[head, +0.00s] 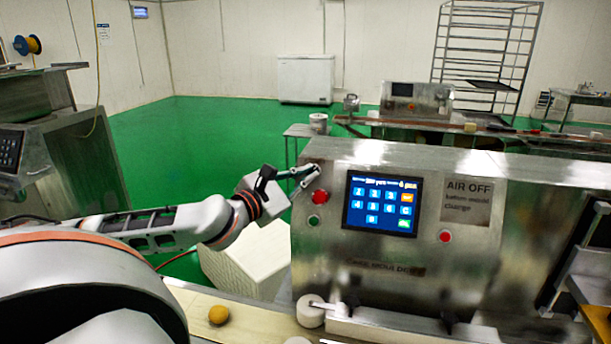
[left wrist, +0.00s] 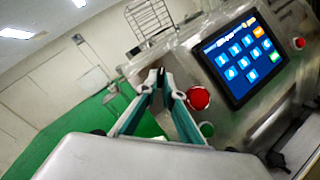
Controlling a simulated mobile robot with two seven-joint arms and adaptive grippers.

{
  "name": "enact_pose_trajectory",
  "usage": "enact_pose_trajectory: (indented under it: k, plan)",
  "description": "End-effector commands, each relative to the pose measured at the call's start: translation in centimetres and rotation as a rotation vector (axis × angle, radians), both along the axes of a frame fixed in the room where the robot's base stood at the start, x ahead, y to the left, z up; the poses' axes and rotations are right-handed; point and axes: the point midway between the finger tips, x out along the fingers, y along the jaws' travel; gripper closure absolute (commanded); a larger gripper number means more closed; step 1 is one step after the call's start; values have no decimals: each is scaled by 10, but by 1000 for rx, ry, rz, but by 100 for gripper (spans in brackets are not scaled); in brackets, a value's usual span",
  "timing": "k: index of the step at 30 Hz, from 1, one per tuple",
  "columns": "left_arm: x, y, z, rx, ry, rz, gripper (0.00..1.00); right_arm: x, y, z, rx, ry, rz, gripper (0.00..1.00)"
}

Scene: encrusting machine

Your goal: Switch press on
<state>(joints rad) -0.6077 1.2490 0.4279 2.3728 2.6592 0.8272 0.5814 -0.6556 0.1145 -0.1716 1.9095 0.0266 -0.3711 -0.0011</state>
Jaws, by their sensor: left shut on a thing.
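The steel press machine (head: 270,235) carries a lit blue touchscreen (head: 382,204) with a keypad. It also shows in the left wrist view (left wrist: 238,58). A red button (head: 320,196) and a green button (head: 314,219) sit left of the screen. My left gripper (head: 312,171) is at the panel's upper left corner, just above the red button. In the left wrist view its fingertips (left wrist: 157,74) are closed together on a small dark switch, mostly hidden by the fingers. The red button (left wrist: 198,98) is right of the fingers. My right gripper is not in view.
Another red button (head: 445,236) sits below the screen's right side, near an "AIR OFF" sign (head: 467,200). A yellow-brown ball (head: 219,314) lies on the belt in front. A white crate-like block (head: 245,262) stands beside the machine. Green floor is open behind.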

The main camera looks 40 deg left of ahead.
Motion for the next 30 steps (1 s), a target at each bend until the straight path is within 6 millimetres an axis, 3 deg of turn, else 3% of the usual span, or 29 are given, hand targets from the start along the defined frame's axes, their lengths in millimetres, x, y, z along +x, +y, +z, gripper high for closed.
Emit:
enact_pose_trajectory:
  k: [10,12,13,30]
  plan:
    - [0,0,-1,4,4,-1,100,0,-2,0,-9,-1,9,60]
    - [0,0,-1,4,4,-1,80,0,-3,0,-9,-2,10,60]
    - [0,0,-1,3,4,-1,76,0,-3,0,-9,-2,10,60]
    - [0,0,0,-7,-5,5,76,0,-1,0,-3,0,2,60]
